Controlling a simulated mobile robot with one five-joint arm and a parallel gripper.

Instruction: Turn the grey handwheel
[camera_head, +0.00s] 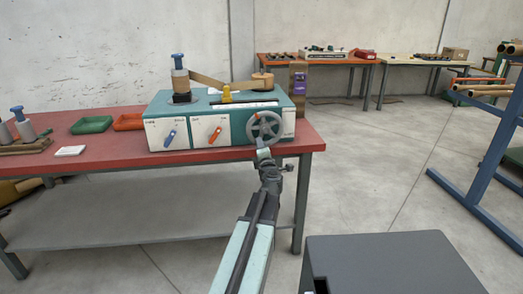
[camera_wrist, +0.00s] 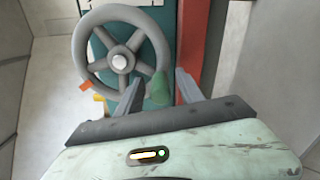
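The grey handwheel (camera_head: 265,127) is a spoked wheel on the right front of the teal and white winder (camera_head: 170,107). In the wrist view the wheel (camera_wrist: 119,62) fills the upper left, with a pale hub and a green handle (camera_wrist: 160,88) at its lower right rim. My gripper (camera_head: 263,152) is at the lower edge of the wheel. In the wrist view my gripper (camera_wrist: 158,84) has its two fingers apart, one on each side of the green handle. Gaps show beside the handle, so it does not look clamped. An orange mark (camera_wrist: 86,87) shows at the wheel's left.
A blue rack (camera_head: 470,205) stands at the right.

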